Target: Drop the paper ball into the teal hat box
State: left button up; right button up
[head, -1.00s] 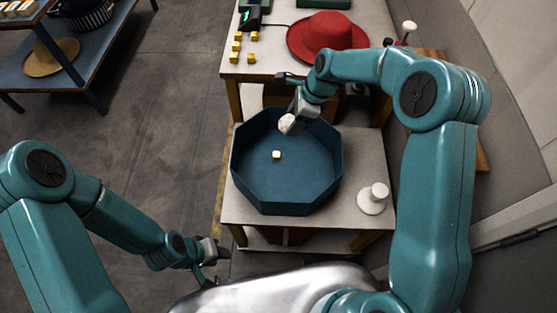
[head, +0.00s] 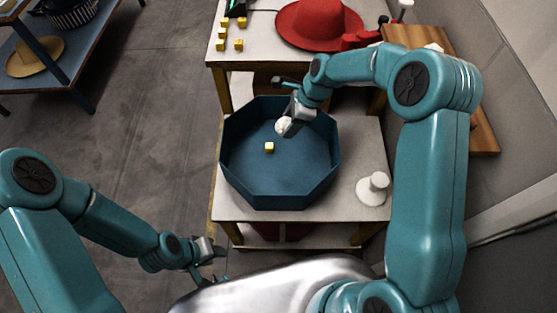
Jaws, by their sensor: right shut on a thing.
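The teal hat box (head: 275,187) is an open octagonal tray on the low front table. My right gripper (head: 284,127) is shut on the white paper ball (head: 281,125). It holds the ball over the far part of the box; the exact height above the floor of the box is hard to tell. A small cream and yellow cube (head: 269,147) lies inside the box. My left gripper (head: 217,262) is low at the left of the front table, away from the box, with its fingers apart and nothing seen between them.
A white knobbed stand (head: 374,189) stands right of the box on the low table (head: 350,215). Behind, a higher table holds a red hat (head: 318,22) and several yellow cubes (head: 222,34). A wooden board (head: 480,125) is at the right. Shelves with a straw hat (head: 35,56) stand far left.

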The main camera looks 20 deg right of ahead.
jog(key=shift+s+d+f, duration=0.1)
jog(key=shift+s+f, duration=0.1)
jog(key=shift+f, duration=0.1)
jog(key=shift+w+f, duration=0.1)
jog(key=shift+w, duration=0.2)
jog(key=o, duration=1)
jog(key=shift+c, duration=0.2)
jog(key=shift+o, duration=0.7)
jog(key=shift+s, duration=0.15)
jog(key=shift+r, duration=0.35)
jog(key=v, duration=1.6)
jog(key=shift+b, duration=0.3)
